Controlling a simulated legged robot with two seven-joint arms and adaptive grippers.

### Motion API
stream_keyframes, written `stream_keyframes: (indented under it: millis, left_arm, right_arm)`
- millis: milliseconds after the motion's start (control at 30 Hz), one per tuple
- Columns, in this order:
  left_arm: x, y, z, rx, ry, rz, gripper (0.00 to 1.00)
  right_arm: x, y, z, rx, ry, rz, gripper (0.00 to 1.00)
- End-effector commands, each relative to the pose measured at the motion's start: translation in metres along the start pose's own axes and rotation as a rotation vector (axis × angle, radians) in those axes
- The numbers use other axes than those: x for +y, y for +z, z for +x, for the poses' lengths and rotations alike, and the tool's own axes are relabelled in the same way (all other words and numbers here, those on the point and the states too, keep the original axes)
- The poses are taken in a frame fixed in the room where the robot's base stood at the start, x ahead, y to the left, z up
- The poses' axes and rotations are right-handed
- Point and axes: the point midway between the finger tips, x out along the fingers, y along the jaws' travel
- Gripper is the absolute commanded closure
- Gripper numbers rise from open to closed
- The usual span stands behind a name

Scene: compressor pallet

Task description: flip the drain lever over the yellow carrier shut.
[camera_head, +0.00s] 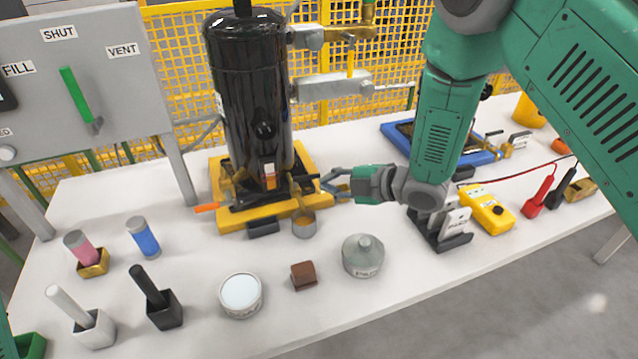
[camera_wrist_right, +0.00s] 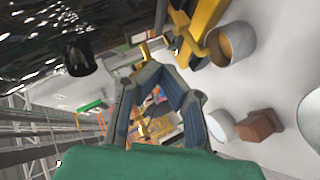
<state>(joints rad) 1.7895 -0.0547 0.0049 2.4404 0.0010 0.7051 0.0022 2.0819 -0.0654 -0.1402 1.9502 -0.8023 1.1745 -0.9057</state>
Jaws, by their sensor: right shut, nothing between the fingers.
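A black tank (camera_head: 246,110) stands on the yellow carrier (camera_head: 246,214). A small fitting (camera_head: 301,190) shows at the carrier's right front, above a small cup (camera_head: 304,226). The drain lever there is too small for me to make out its position. The cup also shows in the right wrist view (camera_wrist_right: 232,42), beside yellow and dark parts. My right gripper (camera_head: 328,182) is just right of this fitting, with its fingertips toward the tank's base. Its fingers (camera_wrist_right: 160,72) are shut with nothing between them. Contact with the lever cannot be told. My left gripper is not in view.
An orange-tipped handle (camera_head: 207,208) sticks out left of the carrier. A grey lidded tin (camera_head: 363,256), a brown block (camera_head: 303,276) and a white-topped can (camera_head: 241,295) stand in front. A yellow meter (camera_head: 486,210) and blue tray (camera_head: 480,161) are to the right.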

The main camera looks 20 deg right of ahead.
Motion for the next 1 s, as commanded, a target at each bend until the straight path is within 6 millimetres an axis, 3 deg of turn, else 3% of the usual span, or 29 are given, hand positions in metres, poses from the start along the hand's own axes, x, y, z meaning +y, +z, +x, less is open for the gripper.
stream_keyframes:
  millis: [200,400,1000]
  left_arm:
    - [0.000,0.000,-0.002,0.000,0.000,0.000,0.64]
    - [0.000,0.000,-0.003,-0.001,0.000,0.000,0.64]
    - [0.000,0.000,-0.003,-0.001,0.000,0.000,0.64]
  right_arm:
    - [0.002,0.001,-0.041,-0.001,0.003,-0.001,1.00]
    - [0.002,0.003,-0.062,0.000,0.001,-0.001,1.00]
    - [0.002,0.003,-0.066,0.000,0.002,-0.002,1.00]
